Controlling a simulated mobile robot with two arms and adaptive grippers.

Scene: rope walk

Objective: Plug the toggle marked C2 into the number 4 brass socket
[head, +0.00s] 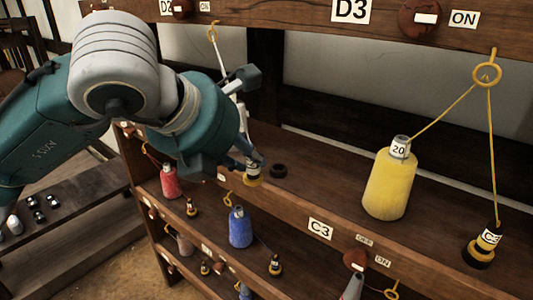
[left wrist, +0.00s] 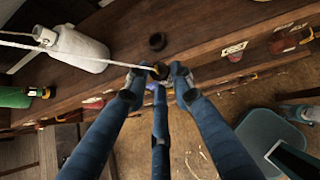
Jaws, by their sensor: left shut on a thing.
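The label is too small and covered to read. The toggle also shows between the fingertips in the left wrist view (left wrist: 160,72). It is held near the front edge of the upper shelf. A dark round socket (head: 278,170) sits on that shelf just right of it, apart from it; it also shows in the left wrist view (left wrist: 157,41). I see no number or brass colour on this socket. My right gripper is not in view.
A yellow spool marked 20 (head: 390,185) and a yellow-and-black toggle (head: 484,245) stand further right on the shelf. A yellow cord runs up through a ring (head: 487,72). A white spool (left wrist: 78,47) with white cord stands close by. Lower shelves hold a blue spool (head: 241,228).

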